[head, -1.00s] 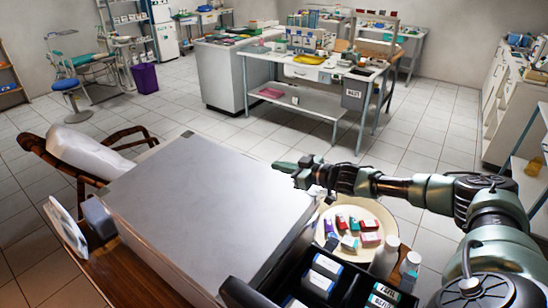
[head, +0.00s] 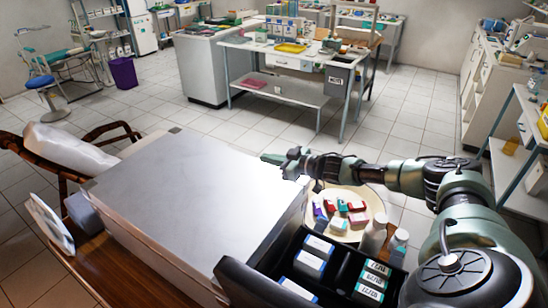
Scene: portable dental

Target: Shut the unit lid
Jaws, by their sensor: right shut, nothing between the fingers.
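The unit is a large silver-grey metal case (head: 165,235) on a wooden table. Its lid (head: 195,185) lies flat over the top, and I see no gap along the sides in view. My right gripper (head: 272,159) is shut and empty. It reaches in from the right, at the lid's right back edge, with its fingertips pointing left. I cannot tell whether it touches the lid. My left gripper is not in view.
A round cream tray (head: 375,207) with several small boxes stands right of the case. A framed card (head: 48,222) stands at left. A reclining chair (head: 70,150) is behind.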

